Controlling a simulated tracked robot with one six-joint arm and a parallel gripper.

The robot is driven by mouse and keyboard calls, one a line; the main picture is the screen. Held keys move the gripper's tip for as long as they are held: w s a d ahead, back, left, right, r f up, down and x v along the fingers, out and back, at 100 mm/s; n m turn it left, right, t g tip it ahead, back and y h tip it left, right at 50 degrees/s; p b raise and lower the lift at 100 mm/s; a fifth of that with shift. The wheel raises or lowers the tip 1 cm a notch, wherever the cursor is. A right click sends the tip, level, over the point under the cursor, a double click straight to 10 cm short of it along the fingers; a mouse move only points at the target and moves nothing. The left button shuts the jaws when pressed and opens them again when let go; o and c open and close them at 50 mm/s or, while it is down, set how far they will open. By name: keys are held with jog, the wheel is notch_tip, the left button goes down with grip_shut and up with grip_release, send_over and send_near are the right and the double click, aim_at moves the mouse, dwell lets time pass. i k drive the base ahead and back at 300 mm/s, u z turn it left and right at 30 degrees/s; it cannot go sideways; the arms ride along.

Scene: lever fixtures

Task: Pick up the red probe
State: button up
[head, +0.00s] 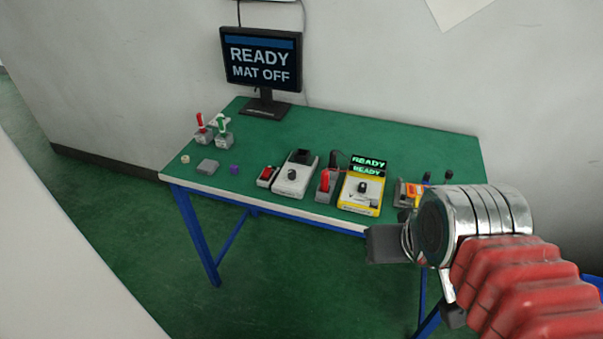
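The red probe (325,181) appears to be the red handle standing upright in a grey holder (325,195), left of a yellow meter (360,192) near the table's front edge. A black handle (333,159) stands behind it in the same holder. My gripper (388,245) is at the lower right, in front of the table edge and apart from the probe. My wrist and red sleeve hide part of it, and its fingers cannot be made out clearly.
A monitor (261,62) reads "READY MAT OFF". An orange item (413,194) sits at right.

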aim_at(325, 175)
jog(key=u, duration=0.6)
jog(key=i, duration=0.85)
jog(key=u, duration=0.5)
